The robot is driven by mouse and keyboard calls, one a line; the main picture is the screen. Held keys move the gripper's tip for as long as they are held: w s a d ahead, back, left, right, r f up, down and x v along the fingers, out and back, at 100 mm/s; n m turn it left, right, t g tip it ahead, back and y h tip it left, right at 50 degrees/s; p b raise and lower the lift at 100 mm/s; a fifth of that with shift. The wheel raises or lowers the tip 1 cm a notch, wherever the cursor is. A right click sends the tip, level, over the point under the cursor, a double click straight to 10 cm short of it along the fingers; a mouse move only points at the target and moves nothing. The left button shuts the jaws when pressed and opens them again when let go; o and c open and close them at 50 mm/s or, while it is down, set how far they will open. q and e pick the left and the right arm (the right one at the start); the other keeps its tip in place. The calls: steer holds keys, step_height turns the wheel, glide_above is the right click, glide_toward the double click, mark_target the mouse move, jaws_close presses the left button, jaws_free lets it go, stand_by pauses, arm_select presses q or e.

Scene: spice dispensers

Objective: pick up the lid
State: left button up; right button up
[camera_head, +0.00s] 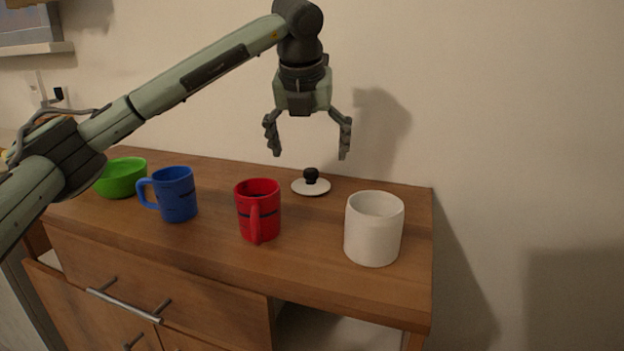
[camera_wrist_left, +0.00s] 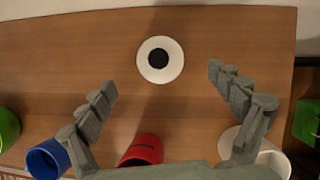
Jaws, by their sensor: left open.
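The lid (camera_head: 311,186) is a small white disc with a black knob, lying on the wooden cabinet top near its back edge. In the left wrist view the lid (camera_wrist_left: 160,60) lies in the upper middle, ahead of the fingertips and between their lines. My left gripper (camera_head: 310,155) points down above the lid, open and empty, apart from it. Its two fingers also show in the left wrist view (camera_wrist_left: 162,84), spread wide. My right gripper is not in view.
A white canister (camera_head: 373,230) stands in front and right of the lid. A red mug (camera_head: 258,211), a blue mug (camera_head: 174,195) and a green bowl (camera_head: 121,178) stand to the left on the cabinet top (camera_head: 310,260). The wall is close behind.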

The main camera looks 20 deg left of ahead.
mark_target(311, 170)
arm_select(q)
steer(key=p+x, duration=0.1)
steer(key=x, duration=0.6)
steer(key=shift+w+f, duration=0.1)
steer(key=shift+w, duration=0.1)
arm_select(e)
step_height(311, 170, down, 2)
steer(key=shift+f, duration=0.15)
arm_select(q)
steer(key=c, duration=1.2)
